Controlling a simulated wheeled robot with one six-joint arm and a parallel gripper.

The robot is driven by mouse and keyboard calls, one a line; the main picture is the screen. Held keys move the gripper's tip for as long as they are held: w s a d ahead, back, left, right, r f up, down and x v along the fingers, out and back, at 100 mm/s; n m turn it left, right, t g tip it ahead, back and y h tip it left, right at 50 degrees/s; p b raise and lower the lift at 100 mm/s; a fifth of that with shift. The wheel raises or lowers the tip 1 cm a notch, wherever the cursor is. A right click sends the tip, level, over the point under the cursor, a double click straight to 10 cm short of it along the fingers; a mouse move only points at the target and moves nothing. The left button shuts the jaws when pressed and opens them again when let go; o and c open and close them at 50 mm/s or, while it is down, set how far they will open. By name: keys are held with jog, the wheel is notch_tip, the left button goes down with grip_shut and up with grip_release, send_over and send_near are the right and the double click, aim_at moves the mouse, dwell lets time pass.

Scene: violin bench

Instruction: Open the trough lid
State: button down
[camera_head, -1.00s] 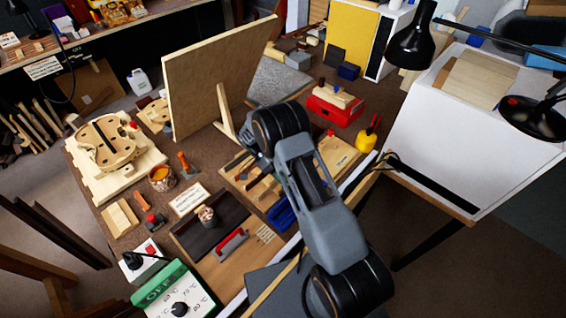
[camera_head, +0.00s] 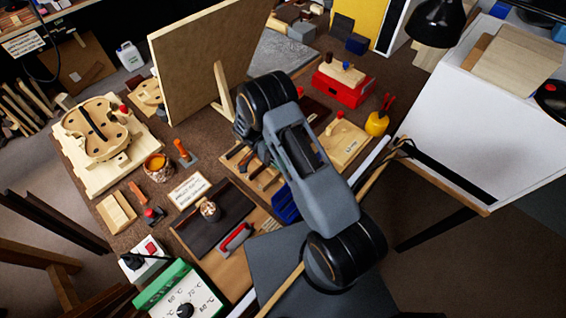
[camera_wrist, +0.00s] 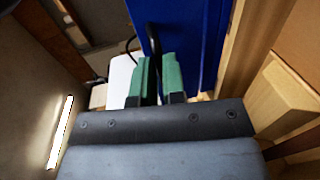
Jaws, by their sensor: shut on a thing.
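In the wrist view, my gripper (camera_wrist: 158,72) has two green fingers close together. They are shut on a thin dark piece (camera_wrist: 153,35) that rises between them. A large blue panel (camera_wrist: 201,35) stands right behind and to the right of the fingers. I cannot tell whether the dark piece or the panel belongs to the trough lid. A blue thing (camera_head: 287,207) shows in the head view, beside my arm at the front of the bench. My arm hides the gripper there, and I cannot make out the trough or its lid for sure.
A wooden edge (camera_wrist: 238,50) runs close to the panel's right. In the head view, a tall board (camera_head: 195,75) stands on the bench. A red box (camera_head: 342,88), a yellow pot (camera_head: 377,122), a red-handled tool (camera_head: 236,238) and a green dial box (camera_head: 183,295) surround my arm.

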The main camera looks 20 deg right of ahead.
jog(key=shift+s, duration=0.1)
jog(key=c, duration=1.2)
grip_release()
jog(key=shift+r, duration=0.4)
jog(key=s+r, duration=0.1)
jog(key=r, duration=0.1)
jog(key=s+r, duration=0.2)
jog(key=r, duration=0.1)
jog(key=s+r, duration=0.1)
jog(key=r, duration=0.1)
jog(key=shift+s+d+r, duration=0.1)
jog(key=shift+s+r, duration=0.1)
jog(key=shift+r, duration=0.05)
jog(key=s+r, duration=0.4)
jog(key=s, duration=0.5)
jog(key=shift+s+d+r+b, duration=0.2)
jog(key=shift+s+r+b, duration=0.1)
jog(key=shift+b, duration=0.15)
jog(key=shift+c, duration=0.3)
